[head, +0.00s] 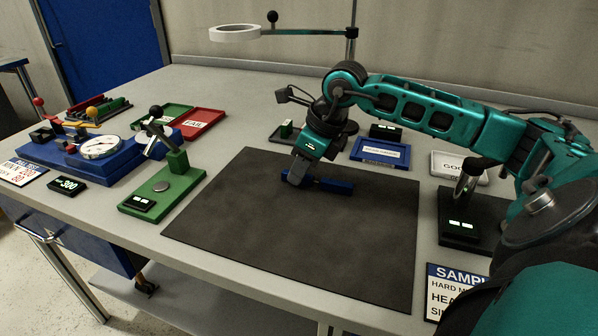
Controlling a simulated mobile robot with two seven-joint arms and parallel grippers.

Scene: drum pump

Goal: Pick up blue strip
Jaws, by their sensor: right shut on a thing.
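The blue strip (334,186) is a short dark blue bar at the far part of the black mat (300,230). My right gripper (300,178) points down at the strip's left part and is shut on it. The fingertips are partly hidden, and I cannot tell whether the strip touches the mat or is just above it. My left gripper is not in view.
A blue tray (380,151) and a white tray (459,167) stand behind the mat. A green device (160,190) and a blue gauge base (82,160) stand to the left. A black device (470,225) stands right of the mat. The mat's front is clear.

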